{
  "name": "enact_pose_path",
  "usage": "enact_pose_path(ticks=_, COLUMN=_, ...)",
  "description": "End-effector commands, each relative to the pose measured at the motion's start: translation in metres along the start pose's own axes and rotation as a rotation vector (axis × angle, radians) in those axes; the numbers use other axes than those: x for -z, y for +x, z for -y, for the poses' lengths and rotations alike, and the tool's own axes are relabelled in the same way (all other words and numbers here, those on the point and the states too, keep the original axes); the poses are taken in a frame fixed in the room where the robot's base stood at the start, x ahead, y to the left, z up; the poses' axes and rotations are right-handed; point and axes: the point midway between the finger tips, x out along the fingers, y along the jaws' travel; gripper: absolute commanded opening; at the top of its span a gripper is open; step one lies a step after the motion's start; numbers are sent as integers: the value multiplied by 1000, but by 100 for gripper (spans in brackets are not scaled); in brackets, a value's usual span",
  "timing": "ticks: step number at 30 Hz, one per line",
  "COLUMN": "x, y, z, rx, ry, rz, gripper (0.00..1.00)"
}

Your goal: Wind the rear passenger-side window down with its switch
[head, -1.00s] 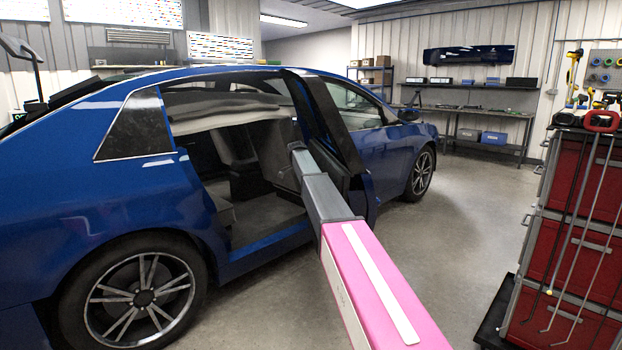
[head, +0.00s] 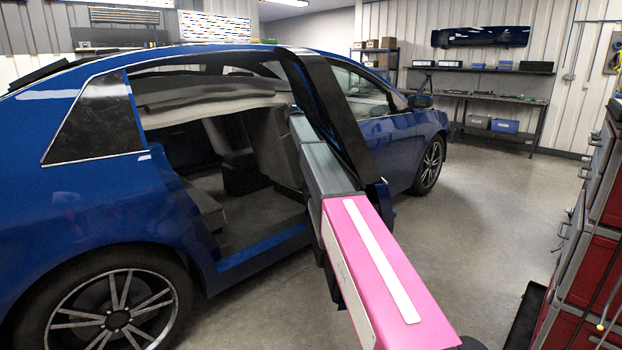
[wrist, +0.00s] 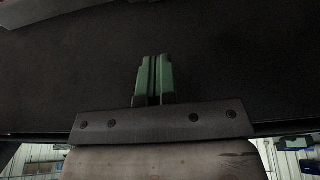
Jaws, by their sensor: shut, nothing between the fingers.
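The rear door (head: 335,100) of the blue car (head: 180,215) stands open in the head view, with its dark frame angled out from the body. My arm reaches along its inner side into the door opening, and my gripper is hidden from the head camera there. In the wrist view my gripper (wrist: 153,78) shows green fingers pressed together with nothing between them. They are in front of a plain dark surface; whether they touch it I cannot tell. No window switch can be made out in either current view. The rear door's glass cannot be made out clearly.
The car's rear seat area (head: 245,180) shows through the opening. A red tool cabinet (head: 580,265) stands close at the right. A workbench (head: 500,100) with blue boxes is at the back wall.

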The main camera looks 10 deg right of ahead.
Motion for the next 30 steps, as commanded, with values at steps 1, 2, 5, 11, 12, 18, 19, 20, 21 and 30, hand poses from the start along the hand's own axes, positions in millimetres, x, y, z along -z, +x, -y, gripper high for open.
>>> enact_pose_path(ticks=1, x=0, y=0, z=0, rx=0, ry=0, rz=0, gripper=0)
enact_pose_path(ticks=2, x=0, y=0, z=0, rx=0, ry=0, rz=0, gripper=0)
enact_pose_path(ticks=5, x=0, y=3, z=0, rx=0, ry=0, rz=0, gripper=0)
enact_pose_path(ticks=11, x=0, y=26, z=-1, rx=-2, ry=0, rz=0, gripper=0)
enact_pose_path(ticks=12, x=0, y=33, z=-1, rx=-1, ry=0, rz=0, gripper=0)
enact_pose_path(ticks=18, x=0, y=71, z=-1, rx=-1, ry=-1, rz=0, gripper=0)
enact_pose_path(ticks=19, x=0, y=77, z=-1, rx=-1, ry=-1, rz=0, gripper=0)
enact_pose_path(ticks=20, x=0, y=83, z=-1, rx=-1, ry=-1, rz=0, gripper=0)
enact_pose_path(ticks=21, x=0, y=90, z=-1, rx=-2, ry=-1, rz=0, gripper=0)
enact_pose_path(ticks=30, x=-9, y=130, z=-3, rx=-1, ry=0, rz=0, gripper=0)
